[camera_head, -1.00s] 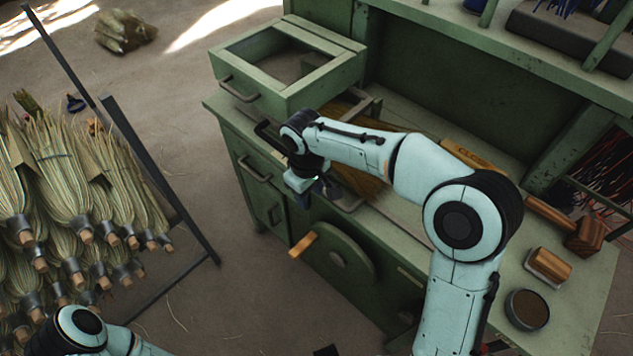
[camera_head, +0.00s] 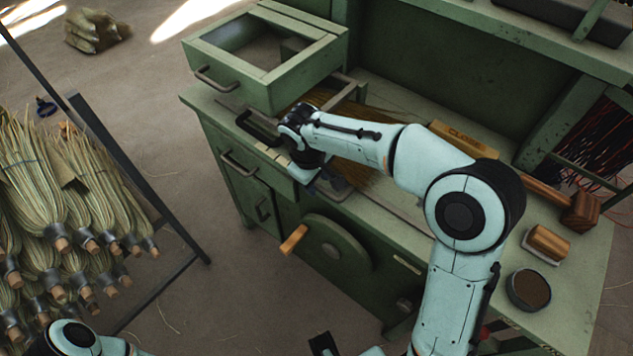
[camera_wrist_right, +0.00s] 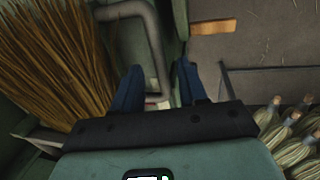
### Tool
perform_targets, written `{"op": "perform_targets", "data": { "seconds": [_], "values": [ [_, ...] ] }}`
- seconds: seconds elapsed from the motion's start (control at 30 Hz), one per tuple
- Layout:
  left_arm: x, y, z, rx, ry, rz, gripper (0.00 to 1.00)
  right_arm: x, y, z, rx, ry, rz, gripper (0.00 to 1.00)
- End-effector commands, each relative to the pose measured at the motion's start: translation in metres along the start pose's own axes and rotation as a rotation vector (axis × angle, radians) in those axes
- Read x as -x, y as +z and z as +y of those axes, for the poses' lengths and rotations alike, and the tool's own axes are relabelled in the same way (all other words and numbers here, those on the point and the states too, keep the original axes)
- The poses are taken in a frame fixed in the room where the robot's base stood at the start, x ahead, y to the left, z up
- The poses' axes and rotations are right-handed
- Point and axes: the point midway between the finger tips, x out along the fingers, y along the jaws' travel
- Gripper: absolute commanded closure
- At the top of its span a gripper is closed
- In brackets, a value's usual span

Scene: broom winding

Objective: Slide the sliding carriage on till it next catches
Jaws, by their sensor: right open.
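The green workbench (camera_head: 400,225) fills the middle of the head view. My right gripper (camera_head: 322,182) is over its front edge, pointing down, and my wrist partly hides the metalwork there. In the right wrist view the right gripper's (camera_wrist_right: 160,88) blue fingers are open. A grey bent bar (camera_wrist_right: 152,40) runs down between them, apparently not clamped. I cannot tell for sure which part is the sliding carriage; this bar, beside the straw, may belong to it. The brown broom straw (camera_wrist_right: 50,60) lies left of the fingers.
A green open-topped box (camera_head: 205,75) stands at the bench's back left. A round green wheel with a wooden handle (camera_head: 293,239) is on the bench front. A mallet (camera_head: 578,210), brush (camera_head: 548,242) and round tin (camera_head: 529,289) sit right.

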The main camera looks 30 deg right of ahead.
Motion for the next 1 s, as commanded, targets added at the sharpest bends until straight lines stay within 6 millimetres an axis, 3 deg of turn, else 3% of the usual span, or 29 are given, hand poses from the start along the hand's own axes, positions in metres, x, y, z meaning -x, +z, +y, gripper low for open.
{"op": "perform_targets", "data": {
  "seconds": [0.13,0.43,0.57,0.77,1.0],
  "values": [
    [-0.001,0.000,-0.001,0.000,0.000,0.000,0.32,-0.010,0.000,0.000,0.000,0.000,0.000,0.58],
    [-0.001,0.000,0.000,0.000,0.000,0.000,0.32,-0.011,0.000,0.000,0.000,0.000,0.001,0.58],
    [-0.001,0.000,0.000,0.000,0.000,0.000,0.32,-0.011,0.000,0.000,0.000,0.000,0.001,1.00],
    [0.000,0.000,0.000,0.000,0.000,0.000,0.32,-0.011,-0.002,0.000,0.001,0.000,0.001,1.00],
    [0.022,-0.004,0.009,-0.003,0.003,0.009,0.32,-0.008,-0.034,0.000,0.002,-0.001,0.004,1.00]
  ]
}}
